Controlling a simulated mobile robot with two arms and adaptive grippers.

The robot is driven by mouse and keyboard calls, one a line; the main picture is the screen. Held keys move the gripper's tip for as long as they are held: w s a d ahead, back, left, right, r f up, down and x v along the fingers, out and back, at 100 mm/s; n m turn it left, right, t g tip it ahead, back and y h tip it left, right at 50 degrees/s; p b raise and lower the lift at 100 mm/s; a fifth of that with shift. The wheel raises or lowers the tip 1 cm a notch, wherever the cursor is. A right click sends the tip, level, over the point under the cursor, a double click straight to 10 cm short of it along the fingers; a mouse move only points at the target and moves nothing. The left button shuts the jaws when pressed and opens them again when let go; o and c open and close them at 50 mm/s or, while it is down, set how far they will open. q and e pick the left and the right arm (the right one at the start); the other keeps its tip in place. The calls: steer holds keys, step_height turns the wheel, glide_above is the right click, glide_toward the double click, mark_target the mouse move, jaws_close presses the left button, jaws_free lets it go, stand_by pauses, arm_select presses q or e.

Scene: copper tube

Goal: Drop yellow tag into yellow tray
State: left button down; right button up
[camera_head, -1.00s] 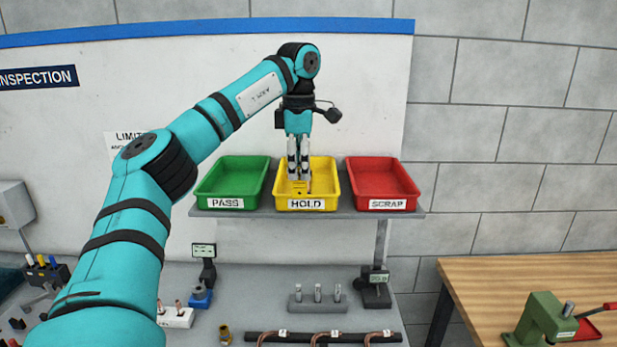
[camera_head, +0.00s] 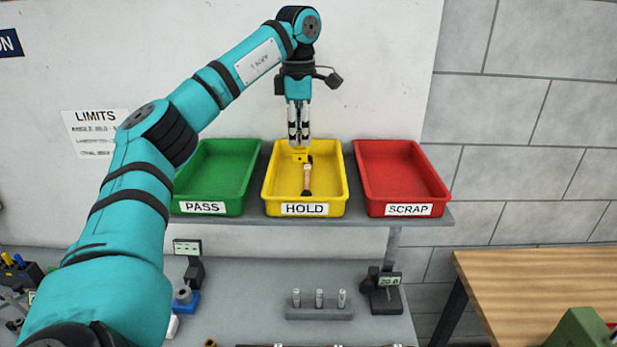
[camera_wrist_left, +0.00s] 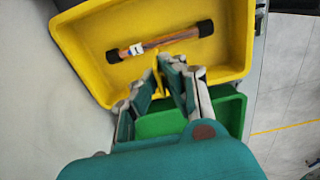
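The yellow tray (camera_head: 336,204), labelled HOLD, stands on the shelf between the other two trays. My left gripper (camera_head: 299,146) points down over its back part. Its fingers are shut on the small yellow tag (camera_head: 300,156), which hangs just below the fingertips. In the left wrist view the tag (camera_wrist_left: 160,78) shows edge-on between the fingertips, over the tray (camera_wrist_left: 85,45). A copper tube with black ends and a white label (camera_wrist_left: 158,42) lies in the tray; in the head view this tube (camera_head: 307,176) is beside the tag. My right gripper is not in view.
A green PASS tray (camera_head: 215,175) is to the left and a red SCRAP tray (camera_head: 402,175) to the right on the same shelf. The bench below holds a rack with several pins (camera_head: 320,310) and small gauges. A wooden table (camera_head: 540,280) is at the right.

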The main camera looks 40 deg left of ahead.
arm_select(q)
steer(key=shift+w+a+f, duration=0.15)
steer(key=shift+a+f, duration=0.05)
steer(key=shift+f, duration=0.4)
steer(key=shift+w+a+f, duration=0.1)
steer(key=shift+a+f, duration=0.1)
steer(key=shift+f, duration=0.4)
steer(key=shift+w+a+f, duration=0.15)
steer(key=shift+f, duration=0.35)
steer(key=shift+r, duration=0.1)
steer(key=c, duration=1.8)
jaws_free()
steer(key=shift+d, duration=0.2)
steer(key=shift+c, duration=0.2)
steer(key=o, duration=0.4)
steer(key=shift+a, duration=0.1)
steer(key=shift+o, duration=0.2)
steer(key=shift+r, duration=0.25)
step_height(320, 180, up, 12)
steer(key=shift+f, duration=0.25)
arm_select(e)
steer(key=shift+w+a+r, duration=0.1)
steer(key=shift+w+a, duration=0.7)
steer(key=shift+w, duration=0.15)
